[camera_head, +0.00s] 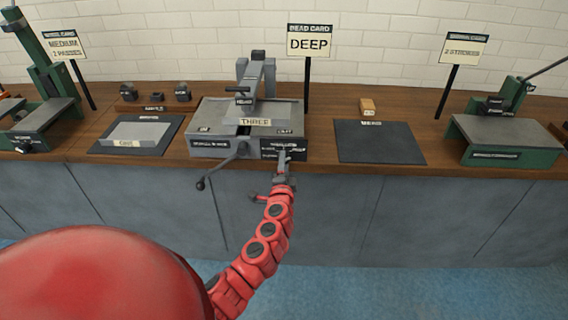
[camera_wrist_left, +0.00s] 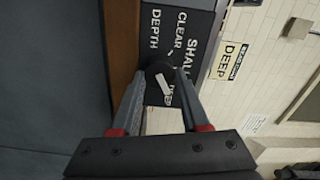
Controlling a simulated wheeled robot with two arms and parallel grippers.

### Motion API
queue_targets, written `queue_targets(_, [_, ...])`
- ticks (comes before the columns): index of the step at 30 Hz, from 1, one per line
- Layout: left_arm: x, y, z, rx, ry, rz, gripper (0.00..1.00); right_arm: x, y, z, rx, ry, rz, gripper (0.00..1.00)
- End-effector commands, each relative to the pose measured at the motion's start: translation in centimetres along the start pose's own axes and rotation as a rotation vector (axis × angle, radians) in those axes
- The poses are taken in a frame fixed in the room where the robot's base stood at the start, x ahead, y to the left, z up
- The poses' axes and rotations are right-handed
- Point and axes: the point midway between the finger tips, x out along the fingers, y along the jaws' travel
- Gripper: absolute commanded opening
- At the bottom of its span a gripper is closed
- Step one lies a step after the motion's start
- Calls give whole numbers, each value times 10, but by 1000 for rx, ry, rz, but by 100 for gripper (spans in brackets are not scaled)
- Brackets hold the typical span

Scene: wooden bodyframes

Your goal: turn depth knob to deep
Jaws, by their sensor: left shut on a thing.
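The depth knob (camera_wrist_left: 154,70) is a round black knob with a white pointer mark, on a black label panel (camera_wrist_left: 181,22) of the grey machine (camera_head: 215,143). The panel reads "DEPTH", "CLEAR" and part of "SHALLOW"; other lettering is partly hidden by the knob and a finger. In the left wrist view the white mark slants down and to the right. My left gripper (camera_wrist_left: 160,80) is shut on the knob, one finger on each side. In the head view, my left gripper (camera_head: 284,168) is at the machine's front right, covering the knob. My right gripper is out of view.
A sign reading "DEEP" (camera_head: 310,43) stands behind the machine. A crank handle (camera_head: 202,184) sticks out at the machine's front left. A dark mat (camera_head: 380,142) lies to the right, a grey tray (camera_head: 143,133) to the left. Green machines (camera_head: 505,137) stand at both sides.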

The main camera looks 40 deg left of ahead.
Motion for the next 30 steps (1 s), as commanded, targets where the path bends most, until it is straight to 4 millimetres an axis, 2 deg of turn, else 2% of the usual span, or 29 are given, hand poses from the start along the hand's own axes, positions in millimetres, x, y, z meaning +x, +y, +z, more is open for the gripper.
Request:
queue_targets(11, [0,2,1,6,-2,4,0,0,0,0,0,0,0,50])
queue_targets(12, [0,2,1,6,-2,4,49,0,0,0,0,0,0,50])
queue_targets(16, [0,2,1,6,-1,3,72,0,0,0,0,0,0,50])
queue_targets(17, [0,2,1,6,-1,2,75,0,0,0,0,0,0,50])
queue_targets(26, [-1,1,0,6,-1,1,75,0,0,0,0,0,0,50])
queue_targets(30, [-10,1,1,6,0,0,75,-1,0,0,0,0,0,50])
